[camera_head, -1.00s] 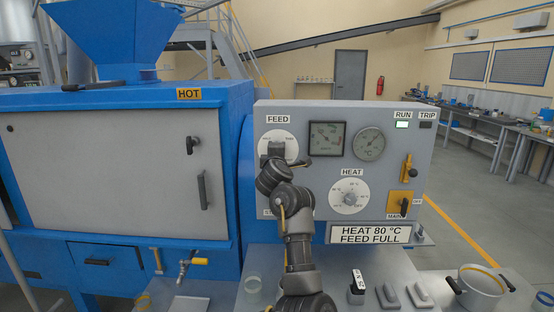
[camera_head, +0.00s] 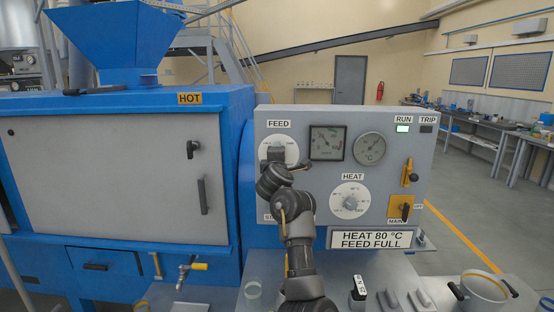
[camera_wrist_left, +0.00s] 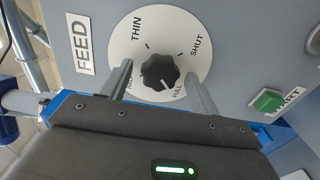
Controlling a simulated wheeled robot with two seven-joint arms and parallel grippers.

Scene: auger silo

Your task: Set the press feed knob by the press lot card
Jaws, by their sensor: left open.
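The FEED dial (camera_head: 291,146) is a white disc at the upper left of the grey panel. In the left wrist view its black knob (camera_wrist_left: 160,72) has a white mark pointing down, close to the FULL lettering. THIN and SHUT labels also show; the lettering at lower left is partly hidden by a finger. My left gripper (camera_wrist_left: 158,74) is open, with one finger on each side of the knob; contact cannot be told. In the head view my left gripper (camera_head: 277,154) covers much of the dial. The lot card (camera_head: 374,238) reads HEAT 80 °C, FEED FULL. My right gripper is not in view.
The HEAT dial (camera_head: 350,201), two gauges (camera_head: 327,142) and a yellow MAIN switch (camera_head: 401,207) share the panel. The blue press marked HOT (camera_head: 189,98) stands left. A pot (camera_head: 485,290) sits at lower right.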

